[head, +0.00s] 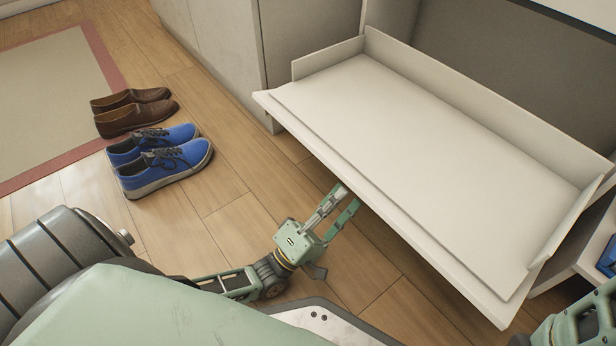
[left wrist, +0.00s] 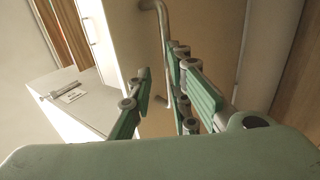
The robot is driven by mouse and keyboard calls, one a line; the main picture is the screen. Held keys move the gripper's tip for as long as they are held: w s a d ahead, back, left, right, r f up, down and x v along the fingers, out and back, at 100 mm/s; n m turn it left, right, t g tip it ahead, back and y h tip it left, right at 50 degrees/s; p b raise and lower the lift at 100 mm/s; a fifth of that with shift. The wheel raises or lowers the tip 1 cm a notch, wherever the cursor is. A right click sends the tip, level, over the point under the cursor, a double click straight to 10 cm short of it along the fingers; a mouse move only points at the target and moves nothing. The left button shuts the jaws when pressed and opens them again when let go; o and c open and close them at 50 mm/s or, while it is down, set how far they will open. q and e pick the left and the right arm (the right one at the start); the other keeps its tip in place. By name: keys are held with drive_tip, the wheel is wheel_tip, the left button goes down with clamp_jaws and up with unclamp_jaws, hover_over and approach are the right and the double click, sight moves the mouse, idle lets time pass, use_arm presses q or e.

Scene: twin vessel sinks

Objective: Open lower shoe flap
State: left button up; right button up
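A white shoe flap (head: 430,160) is tilted out from the cabinet, with a raised rim at its back and sides. I cannot tell whether it is the upper or lower one. My left gripper (head: 346,198) is below the flap's front edge, its tips close to the underside. Its fingers are apart with nothing seen between them, as the left wrist view (left wrist: 165,95) also shows. In that view a bent metal bar handle (left wrist: 163,30) on a pale panel runs down behind the fingers; contact is unclear. Part of my right arm shows at bottom right, its fingers out of frame.
Blue sneakers (head: 162,165) and brown shoes (head: 135,117) stand on the wood floor at left, beside a red-edged rug (head: 55,85). A grey cabinet side (head: 215,45) stands behind. A blue item (head: 608,255) is at the right edge. Floor below the flap is clear.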

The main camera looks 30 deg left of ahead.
use_arm(q)
drive_tip(key=s+a, duration=0.3)
drive_tip(key=s, duration=0.7)
drive_tip(key=shift+a, duration=0.4)
